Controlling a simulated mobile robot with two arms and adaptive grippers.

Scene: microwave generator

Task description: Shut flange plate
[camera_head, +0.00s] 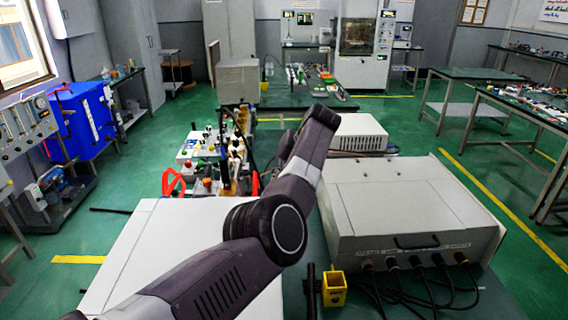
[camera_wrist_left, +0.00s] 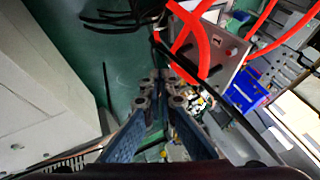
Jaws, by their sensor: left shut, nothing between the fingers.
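My left gripper (camera_wrist_left: 160,88) is shut and empty in the wrist view, with its two blue fingers together at the tips. In the head view my left arm reaches across the middle, and I cannot make out its fingertips there. Behind the arm stands an assembly of small devices, knobs and dark upright parts (camera_head: 226,160) on the bench. I cannot tell which part is the flange plate. In the wrist view red tubing (camera_wrist_left: 195,40) and a grey panel (camera_wrist_left: 222,58) lie beyond the fingertips; contact cannot be judged. My right gripper is not in view.
A white box (camera_head: 135,245) is left of the arm. A large white case (camera_head: 405,200) with cables at its front is on the right, with a yellow holder (camera_head: 334,289) near it. A smaller white unit (camera_head: 358,130) stands behind.

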